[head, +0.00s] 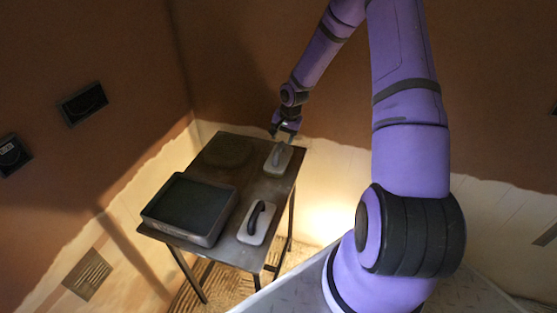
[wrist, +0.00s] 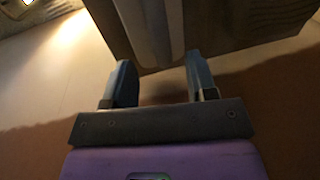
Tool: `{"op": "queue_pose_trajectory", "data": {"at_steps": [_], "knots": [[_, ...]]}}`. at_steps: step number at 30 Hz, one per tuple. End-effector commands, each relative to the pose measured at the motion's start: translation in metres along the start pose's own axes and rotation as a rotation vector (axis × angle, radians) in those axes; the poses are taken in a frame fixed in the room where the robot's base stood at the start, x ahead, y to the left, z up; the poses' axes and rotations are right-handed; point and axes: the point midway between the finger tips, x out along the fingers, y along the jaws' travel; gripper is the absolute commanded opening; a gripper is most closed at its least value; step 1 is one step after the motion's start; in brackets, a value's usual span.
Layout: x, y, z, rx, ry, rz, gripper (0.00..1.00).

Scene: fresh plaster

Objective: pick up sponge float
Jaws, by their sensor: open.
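Two hand floats lie on a dark table (head: 222,184). The far float (head: 271,164), near the table's back right corner, has a pale base and a grey handle. The near float (head: 248,232) has a pale base and a black arched handle. Which of them is the sponge float I cannot tell for sure. My gripper (head: 285,137) is just behind and above the far float, empty as far as I see. In the wrist view my gripper (wrist: 161,84) has its two fingers apart, with a long grey piece (wrist: 148,28), apparently the far float, beyond them.
A dark rectangular tub (head: 213,231) stands at the table's front left. A round dark patch (head: 226,152) is at its back left. Walls with half-coated plaster stand close behind the table. Black boxes (head: 84,103) hang on the left wall.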

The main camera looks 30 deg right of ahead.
Motion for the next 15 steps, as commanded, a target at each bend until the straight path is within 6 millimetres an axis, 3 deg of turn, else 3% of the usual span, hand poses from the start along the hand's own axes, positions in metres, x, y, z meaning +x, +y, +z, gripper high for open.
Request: {"op": "queue_pose_trajectory", "data": {"at_steps": [15], "knots": [[0.052, -0.002, 0.000, -0.001, 0.000, 0.000, 0.52]]}}
